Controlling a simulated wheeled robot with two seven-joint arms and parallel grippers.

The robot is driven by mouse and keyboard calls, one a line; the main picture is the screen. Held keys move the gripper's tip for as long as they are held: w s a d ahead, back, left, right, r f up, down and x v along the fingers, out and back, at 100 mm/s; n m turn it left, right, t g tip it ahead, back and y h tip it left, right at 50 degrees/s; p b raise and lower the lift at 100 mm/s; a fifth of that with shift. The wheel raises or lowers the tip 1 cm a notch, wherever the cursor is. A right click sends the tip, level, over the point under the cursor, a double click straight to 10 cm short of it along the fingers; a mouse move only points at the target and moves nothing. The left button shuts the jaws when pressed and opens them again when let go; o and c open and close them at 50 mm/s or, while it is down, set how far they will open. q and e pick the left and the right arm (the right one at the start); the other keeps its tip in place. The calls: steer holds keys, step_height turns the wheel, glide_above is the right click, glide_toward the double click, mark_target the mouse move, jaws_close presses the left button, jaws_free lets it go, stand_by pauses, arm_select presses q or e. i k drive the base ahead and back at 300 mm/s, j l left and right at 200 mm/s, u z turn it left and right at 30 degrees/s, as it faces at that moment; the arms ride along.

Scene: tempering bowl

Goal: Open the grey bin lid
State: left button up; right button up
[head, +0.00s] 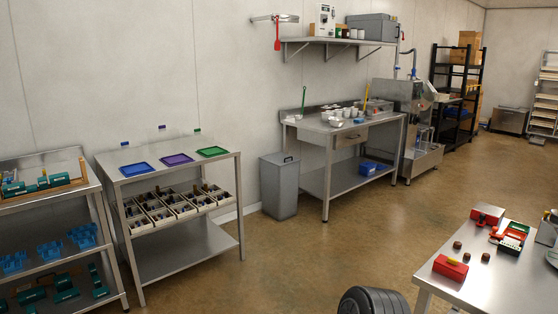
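The grey bin (280,190) stands upright on the floor against the wall, between the tray table and the long steel workbench. Its grey lid (272,158) lies flat across the top and looks closed, with a small dark mark or handle on it. The bin is some way off across the floor. Neither of my grippers shows in the head view.
The tray table (190,250) is left of the bin, and the steel workbench (340,184) is close on its right. A table with red boxes (451,267) is at the lower right. A dark ribbed round object (372,301) is at the bottom edge. Open floor (290,250) lies before the bin.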

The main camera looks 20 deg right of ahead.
mark_target(280, 159)
steer(key=i+l+z, duration=0.15)
steer(key=i, duration=0.55)
steer(key=i+l+z, duration=0.1)
steer(key=i+l, duration=0.2)
steer(key=i, duration=0.4)
steer(key=i+l+z, duration=0.15)
steer(key=i, duration=0.55)
steer(key=i+z, duration=0.3)
steer(key=i, duration=0.25)
steer(key=i+z, duration=0.3)
steer(key=i, duration=0.2)
steer(key=i+j+z, duration=0.25)
steer(key=i, duration=0.25)
steer(key=i+l+z, duration=0.1)
steer(key=i+z, duration=0.15)
steer(key=i, duration=1.5)
steer(key=i+u, duration=0.75)
steer(key=i, duration=0.15)
steer(key=i+l+u, duration=0.35)
steer(key=i+u, duration=0.45)
steer(key=i+l+u, duration=0.2)
steer(key=i+u, duration=0.3)
steer(key=k, duration=0.1)
